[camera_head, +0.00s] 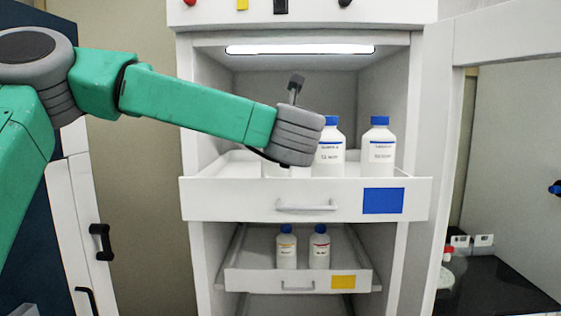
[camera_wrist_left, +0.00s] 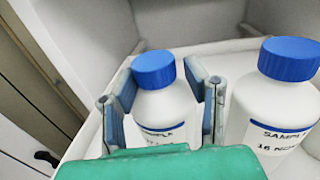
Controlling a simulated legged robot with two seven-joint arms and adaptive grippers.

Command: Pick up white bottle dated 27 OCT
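Several white bottles with blue caps stand in the upper drawer (camera_head: 230,200). The middle bottle (camera_head: 330,158) and the right bottle (camera_head: 378,152) show labels too small to read surely in the head view. My left wrist covers most of the leftmost bottle there. In the left wrist view, my left gripper (camera_wrist_left: 166,92) has its fingers on both sides of an upright white bottle (camera_wrist_left: 165,108). The fingers look open, with a narrow gap at the left.
Two smaller bottles (camera_head: 303,248) stand in the lower drawer (camera_head: 255,282) with a yellow label. The cabinet's side walls enclose the upper drawer closely. An open door (camera_head: 510,35) stands at the right. Dark cabinetry is at the left.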

